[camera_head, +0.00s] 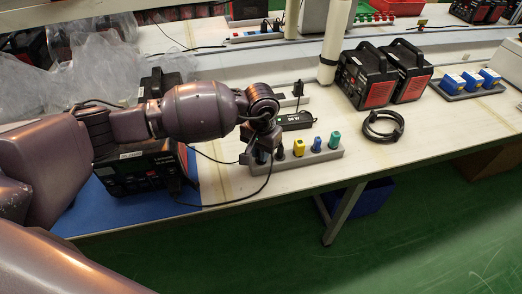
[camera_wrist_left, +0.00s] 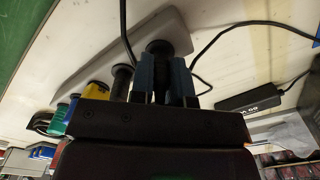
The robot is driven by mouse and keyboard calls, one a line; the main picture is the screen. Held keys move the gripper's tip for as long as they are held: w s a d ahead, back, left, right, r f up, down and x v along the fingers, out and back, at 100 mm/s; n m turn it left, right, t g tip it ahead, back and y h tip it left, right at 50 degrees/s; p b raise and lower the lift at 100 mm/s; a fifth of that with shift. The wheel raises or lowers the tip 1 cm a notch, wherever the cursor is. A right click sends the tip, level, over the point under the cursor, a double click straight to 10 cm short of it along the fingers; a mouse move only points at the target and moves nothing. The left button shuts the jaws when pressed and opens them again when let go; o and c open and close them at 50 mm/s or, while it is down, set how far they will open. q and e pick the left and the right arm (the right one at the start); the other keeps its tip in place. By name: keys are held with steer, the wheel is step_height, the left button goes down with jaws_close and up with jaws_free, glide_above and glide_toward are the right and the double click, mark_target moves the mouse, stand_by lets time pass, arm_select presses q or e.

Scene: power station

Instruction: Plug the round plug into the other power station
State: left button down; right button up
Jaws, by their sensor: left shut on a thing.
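My left gripper (camera_head: 260,153) is low over the left end of a grey plug holder (camera_head: 318,158). In the left wrist view its fingers (camera_wrist_left: 163,78) are shut on a black round plug (camera_wrist_left: 160,47), which is at the holder (camera_wrist_left: 95,57); I cannot tell whether it is fully seated. A black power station (camera_head: 140,172) on a blue mat (camera_head: 125,210) is partly hidden behind my left arm. Two more black and red power stations (camera_head: 366,77) (camera_head: 408,72) stand farther right. My right gripper is not in view.
Yellow (camera_head: 299,147), blue (camera_head: 316,144) and green (camera_head: 335,140) plugs stand in the holder. A black adapter (camera_head: 296,121) with cables lies behind it. A coiled black cable (camera_head: 383,126) and blue boxes (camera_head: 470,82) lie right. The table front right of the holder is clear.

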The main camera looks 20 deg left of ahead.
arm_select(q)
steer(key=shift+f, duration=0.1)
steer(key=shift+f, duration=0.1)
stand_by(0.5)
steer(key=c, duration=1)
jaws_free()
step_height(320, 180, up, 9)
steer(key=shift+r+p, duration=0.15)
steer(key=shift+p, duration=0.15)
steer(key=shift+r, duration=0.8)
